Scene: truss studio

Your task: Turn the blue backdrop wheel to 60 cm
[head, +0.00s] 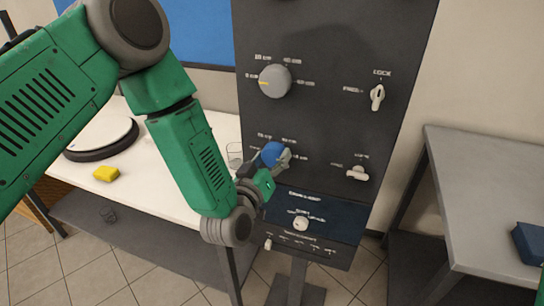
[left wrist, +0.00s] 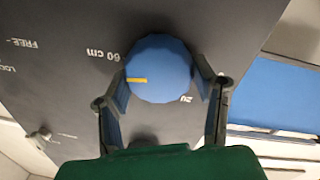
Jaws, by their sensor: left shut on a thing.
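The blue backdrop wheel (head: 271,152) is on the dark panel, below a grey wheel (head: 275,81). My left gripper (head: 283,158) is shut on it, with one finger on each side in the left wrist view. There the blue wheel (left wrist: 158,68) shows a yellow pointer line that points left and slightly down. The "60 cm" label (left wrist: 103,55) lies left and slightly up of the wheel, close to the pointer's direction but not exactly in line. My right gripper is not in view.
Two white lock switches (head: 377,96) (head: 357,173) sit right of the wheels, and a small white knob (head: 301,223) below. A white table with a yellow block (head: 106,173) stands left. A grey table (head: 490,185) with a dark blue box (head: 530,243) stands right.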

